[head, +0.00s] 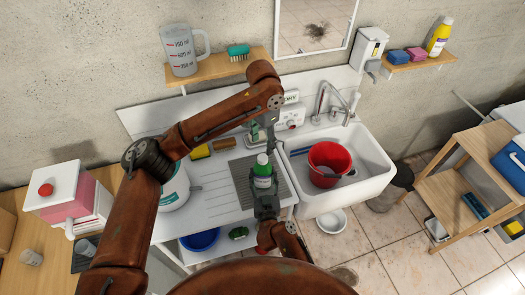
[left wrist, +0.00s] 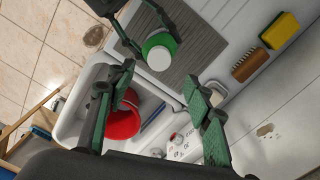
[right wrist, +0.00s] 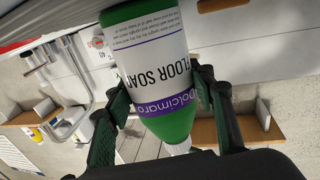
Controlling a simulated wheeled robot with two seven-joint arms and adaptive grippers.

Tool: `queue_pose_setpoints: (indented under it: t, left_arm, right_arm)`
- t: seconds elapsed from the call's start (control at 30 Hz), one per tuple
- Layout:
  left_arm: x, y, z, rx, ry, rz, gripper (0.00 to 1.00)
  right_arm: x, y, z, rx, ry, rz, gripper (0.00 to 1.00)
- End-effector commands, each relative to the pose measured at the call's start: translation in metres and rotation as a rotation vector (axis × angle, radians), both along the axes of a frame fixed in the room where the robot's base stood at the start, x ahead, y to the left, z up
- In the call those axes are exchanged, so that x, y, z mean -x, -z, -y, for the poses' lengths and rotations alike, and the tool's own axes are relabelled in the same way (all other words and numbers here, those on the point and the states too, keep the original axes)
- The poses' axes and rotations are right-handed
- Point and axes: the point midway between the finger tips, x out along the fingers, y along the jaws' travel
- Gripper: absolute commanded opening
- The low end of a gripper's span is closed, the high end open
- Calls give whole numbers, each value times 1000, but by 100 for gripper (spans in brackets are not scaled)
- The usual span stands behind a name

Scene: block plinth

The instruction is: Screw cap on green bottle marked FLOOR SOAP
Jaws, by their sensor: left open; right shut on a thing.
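The green bottle (head: 262,180) stands upright over the ribbed grey mat beside the sink. In the right wrist view the bottle (right wrist: 150,60) shows a white label reading FLOOR SOAP. My right gripper (head: 265,205) is shut around its body. A white piece (left wrist: 159,58) shows on top of the bottle in the left wrist view; I cannot tell whether it is seated cap or bare neck. My left gripper (left wrist: 161,85) is open and empty, above the bottle and a little to the side of its top. The left fingers are small in the head view.
The white sink (head: 372,180) with a red bucket (head: 326,160) lies right of the mat (head: 242,178). A white tub (head: 172,192) stands left. A yellow sponge (head: 200,151) and a brush (head: 224,144) lie behind. A dial box (head: 290,115) stands at the back.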

Motion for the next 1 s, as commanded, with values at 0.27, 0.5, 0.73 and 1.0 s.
queue_pose_setpoints:
  t: [0.27, 0.5, 0.73, 1.0]
  left_arm:
    - [0, -36, 0, 0, 0, 0, 47]
    - [0, -40, 0, 0, 1, -1, 47]
    - [0, -40, 0, 0, 1, -1, 47]
    - [0, -40, 0, 0, 1, -1, 47]
  right_arm:
    - [0, 0, 0, 0, 0, 0, 0]
    - [0, 0, 0, 0, 0, 0, 0]
    - [0, 0, 0, 0, 0, 0, 57]
    - [0, 0, 0, 0, 0, 0, 70]
